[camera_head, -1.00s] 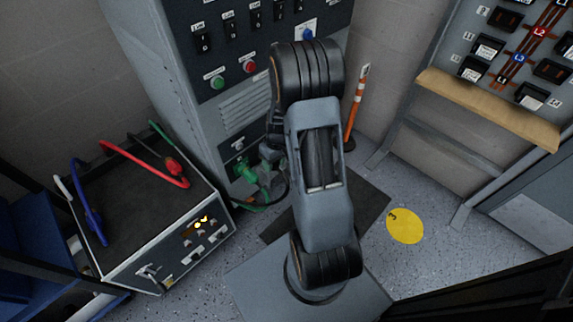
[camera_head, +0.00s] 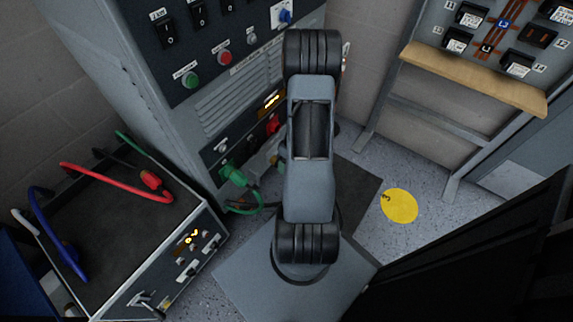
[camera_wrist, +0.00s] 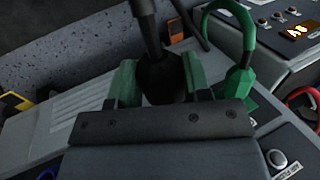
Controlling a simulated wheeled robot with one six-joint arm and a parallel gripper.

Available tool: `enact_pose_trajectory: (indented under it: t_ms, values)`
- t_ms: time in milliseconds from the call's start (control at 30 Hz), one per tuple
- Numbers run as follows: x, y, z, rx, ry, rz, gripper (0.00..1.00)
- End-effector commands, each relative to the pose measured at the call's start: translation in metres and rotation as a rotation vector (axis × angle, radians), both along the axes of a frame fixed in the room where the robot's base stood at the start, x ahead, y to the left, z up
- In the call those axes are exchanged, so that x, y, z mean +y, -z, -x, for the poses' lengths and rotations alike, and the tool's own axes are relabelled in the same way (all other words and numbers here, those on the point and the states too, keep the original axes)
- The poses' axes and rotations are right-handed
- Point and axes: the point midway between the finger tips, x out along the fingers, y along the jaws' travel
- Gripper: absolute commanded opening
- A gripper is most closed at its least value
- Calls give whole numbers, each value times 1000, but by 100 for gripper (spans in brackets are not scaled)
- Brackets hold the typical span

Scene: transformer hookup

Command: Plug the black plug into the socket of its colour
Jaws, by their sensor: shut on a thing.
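My gripper (camera_wrist: 158,80) has green finger pads and is shut on the black plug (camera_wrist: 162,72) in the wrist view. A dark lead rises from the plug to the top of that view. In the head view my arm hides the gripper and the plug. A green plug (camera_head: 232,174) sits at the lower panel of the grey cabinet. It also shows in the wrist view (camera_wrist: 236,86), right of my gripper and apart from it. A red fitting (camera_head: 273,124) is on the same panel. I cannot make out a black socket in either view.
A test box (camera_head: 193,262) with blue and red leads stands at the left. A green lead loops near the cabinet (camera_head: 135,75) base. A wooden ledge (camera_head: 470,80) and breaker board are at the right. Clear floor with a yellow disc (camera_head: 399,206) lies right of my arm.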

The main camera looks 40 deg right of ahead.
Motion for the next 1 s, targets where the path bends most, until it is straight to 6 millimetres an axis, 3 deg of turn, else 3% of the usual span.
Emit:
enact_pose_trajectory:
  t_ms: [600,1000]
  values:
    - [10,0,-49,-1,-6,2,24]
    - [12,0,-60,0,-5,1,24]
